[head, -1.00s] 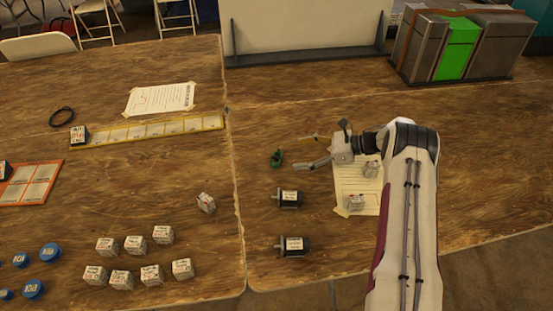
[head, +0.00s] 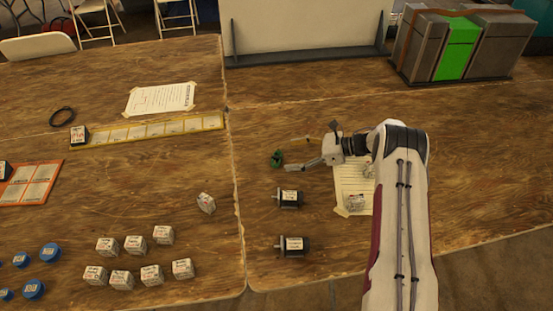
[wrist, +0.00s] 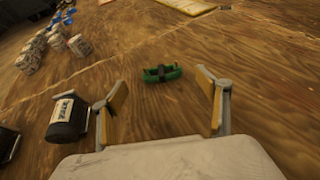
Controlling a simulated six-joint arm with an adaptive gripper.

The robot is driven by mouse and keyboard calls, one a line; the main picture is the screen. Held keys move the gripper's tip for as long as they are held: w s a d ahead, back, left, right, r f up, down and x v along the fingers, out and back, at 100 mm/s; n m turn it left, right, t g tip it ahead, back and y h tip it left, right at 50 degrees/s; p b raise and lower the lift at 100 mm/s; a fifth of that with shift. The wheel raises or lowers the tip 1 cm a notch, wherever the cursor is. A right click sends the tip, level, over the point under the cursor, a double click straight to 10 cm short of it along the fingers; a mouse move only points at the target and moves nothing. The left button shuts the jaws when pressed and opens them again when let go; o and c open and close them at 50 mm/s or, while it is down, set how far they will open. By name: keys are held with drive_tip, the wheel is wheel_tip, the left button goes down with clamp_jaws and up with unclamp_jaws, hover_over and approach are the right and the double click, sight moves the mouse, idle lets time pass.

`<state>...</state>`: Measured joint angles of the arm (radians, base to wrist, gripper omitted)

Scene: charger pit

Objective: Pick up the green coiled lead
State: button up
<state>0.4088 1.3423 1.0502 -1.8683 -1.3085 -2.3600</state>
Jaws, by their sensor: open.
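The green coiled lead (head: 277,158) lies on the wooden table, left of my gripper in the head view. In the wrist view the green lead (wrist: 162,73) has a dark band around its middle. It lies ahead of the gap between my fingers. My gripper (head: 312,152) is low over the table, with its fingers spread apart. In the wrist view my gripper (wrist: 160,100) is open and empty, and the lead is not between the pads.
Two black motors (head: 290,198) (head: 292,245) with labels lie nearer the table's front. Bare wood surrounds the lead. Grey and green bins (head: 455,45) stand at the back right.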

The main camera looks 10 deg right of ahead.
sight(279, 158)
drive_tip(key=shift+f+x, duration=0.25)
drive_tip(key=shift+x, duration=2.15)
drive_tip(key=shift+d, duration=0.15)
drive_tip(key=c, duration=1.2)
